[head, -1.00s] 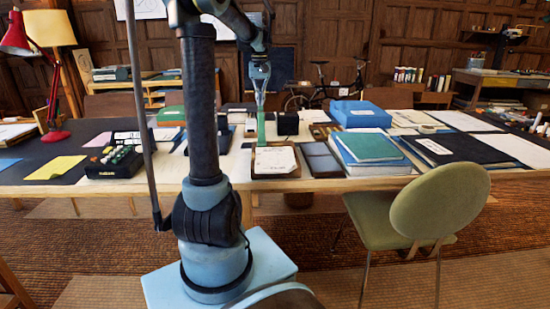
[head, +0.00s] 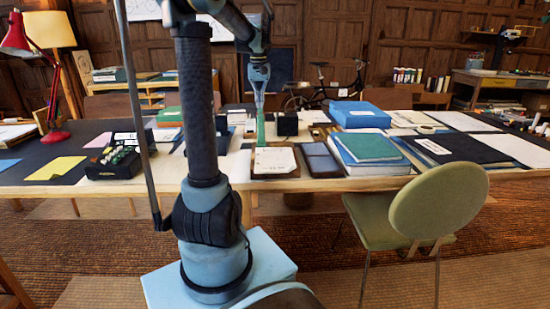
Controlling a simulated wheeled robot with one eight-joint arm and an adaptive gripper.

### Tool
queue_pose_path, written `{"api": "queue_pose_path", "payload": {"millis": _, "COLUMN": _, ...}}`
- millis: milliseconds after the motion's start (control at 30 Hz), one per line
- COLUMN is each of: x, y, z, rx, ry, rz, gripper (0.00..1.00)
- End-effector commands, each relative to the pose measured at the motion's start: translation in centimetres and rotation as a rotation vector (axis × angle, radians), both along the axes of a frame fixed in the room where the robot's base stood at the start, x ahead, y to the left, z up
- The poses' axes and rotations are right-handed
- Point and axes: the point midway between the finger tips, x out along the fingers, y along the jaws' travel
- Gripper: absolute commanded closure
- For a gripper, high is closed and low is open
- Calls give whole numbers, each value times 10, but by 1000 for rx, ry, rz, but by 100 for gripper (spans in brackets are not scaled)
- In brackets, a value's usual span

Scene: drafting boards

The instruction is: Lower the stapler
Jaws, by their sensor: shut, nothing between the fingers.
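My gripper (head: 260,107) points straight down over the middle of the long table and is small in the head view. Its fingers look closed together. A narrow green thing (head: 261,132) stands directly below the fingertips, behind a clipboard-like board with white paper (head: 274,160). It may be the stapler, but it is too small to be sure. I cannot tell whether the fingertips touch it. No other stapler is clear in this view.
A black box (head: 287,125) stands just right of the green thing. A blue case (head: 360,114) and stacked books (head: 368,148) are further right. A tray of bottles (head: 115,163) is at left. A green chair (head: 440,205) stands at the front right.

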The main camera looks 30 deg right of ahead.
Motion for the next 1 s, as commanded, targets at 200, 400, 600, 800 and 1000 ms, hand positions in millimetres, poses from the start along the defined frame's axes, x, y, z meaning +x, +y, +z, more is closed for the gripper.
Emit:
{"api": "queue_pose_path", "payload": {"millis": 200, "x": -7, "y": 1, "z": -12, "rx": -10, "ry": -3, "rz": -2, "gripper": 100}}
{"api": "queue_pose_path", "payload": {"millis": 400, "x": -12, "y": 4, "z": -12, "rx": -11, "ry": -4, "rz": -1, "gripper": 100}}
{"api": "queue_pose_path", "payload": {"millis": 600, "x": -15, "y": 7, "z": -12, "rx": -10, "ry": -5, "rz": -1, "gripper": 100}}
{"api": "queue_pose_path", "payload": {"millis": 800, "x": -15, "y": 7, "z": -1, "rx": -10, "ry": -4, "rz": 0, "gripper": 100}}
{"api": "queue_pose_path", "payload": {"millis": 1000, "x": -19, "y": 10, "z": 20, "rx": -9, "ry": -10, "rz": 4, "gripper": 100}}
